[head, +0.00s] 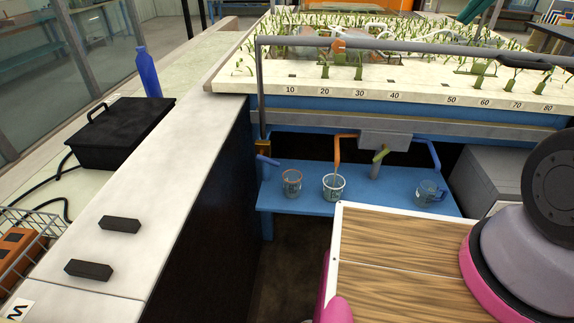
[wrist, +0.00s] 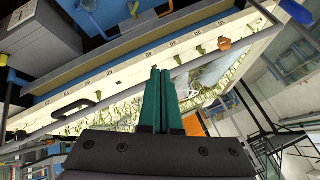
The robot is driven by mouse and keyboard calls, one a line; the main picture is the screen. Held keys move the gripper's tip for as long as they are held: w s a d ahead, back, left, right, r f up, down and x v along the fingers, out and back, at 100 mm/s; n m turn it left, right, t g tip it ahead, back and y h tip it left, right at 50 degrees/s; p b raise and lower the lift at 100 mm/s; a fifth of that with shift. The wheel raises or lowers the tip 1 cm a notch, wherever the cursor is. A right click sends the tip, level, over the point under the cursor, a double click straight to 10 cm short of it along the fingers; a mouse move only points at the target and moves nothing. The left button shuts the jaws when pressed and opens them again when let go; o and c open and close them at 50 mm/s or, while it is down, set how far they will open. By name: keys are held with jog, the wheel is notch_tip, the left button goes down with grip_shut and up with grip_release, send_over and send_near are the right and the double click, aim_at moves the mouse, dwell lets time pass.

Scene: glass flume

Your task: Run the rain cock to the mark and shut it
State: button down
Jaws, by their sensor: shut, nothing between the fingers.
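My gripper (wrist: 163,72) shows in the wrist view, with its two teal fingers together and nothing between them. Its tips lie over the grey overhead pipe and planted bed in that view, with no clear contact. In the head view, the grey pipe (head: 420,47) crosses above the bed and carries an orange knob (head: 338,45). A blue lever (head: 268,161) sits by a brass block (head: 263,147) at the foot of its left post. I cannot tell for certain which of these is the rain cock. Printed numbers (head: 395,96) run along the bed's front edge; no separate mark is clear.
A blue shelf (head: 308,206) below the bed holds a red-rimmed cup (head: 292,184), a white-rimmed cup (head: 333,187) under an orange spout (head: 337,150), and a blue cup (head: 430,193). A black box (head: 120,133) and blue bottle (head: 146,72) stand at left.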

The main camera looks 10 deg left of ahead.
jog(key=w+a+f+n+y, duration=0.1)
jog(key=w+a+f, duration=0.3)
jog(key=a+f, duration=0.55)
jog(key=w+a+f, duration=0.5)
jog(key=a+f, duration=0.2)
jog(key=a, duration=0.5)
jog(key=n+y, duration=0.1)
jog(key=n, duration=0.1)
send_near(272, 161)
jog(key=x, duration=0.7)
jog(key=shift+d, duration=0.1)
